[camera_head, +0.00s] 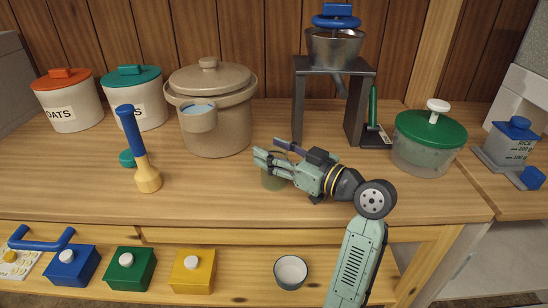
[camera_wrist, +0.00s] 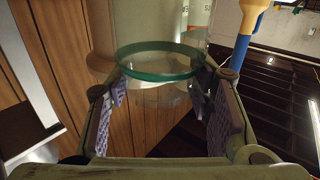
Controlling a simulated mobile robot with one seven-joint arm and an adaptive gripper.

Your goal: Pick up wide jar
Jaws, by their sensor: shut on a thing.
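The wide jar (camera_head: 272,182) is a clear greenish glass jar near the middle of the wooden counter, partly hidden behind my gripper (camera_head: 267,150) in the head view. In the wrist view, the jar (camera_wrist: 158,62) sits between my two fingers (camera_wrist: 160,95), its thick green glass edge crossing the gap. The pads press on it from left and right, so my gripper is shut on it. I cannot tell whether the jar touches the counter.
A large beige crock (camera_head: 217,135) stands behind left. A metal funnel stand (camera_head: 300,100) and a green-lidded container (camera_head: 425,155) stand behind right. A blue-handled yellow tool (camera_head: 147,178) stands left. The counter's front centre is clear; a small cup (camera_head: 291,272) sits on the lower shelf.

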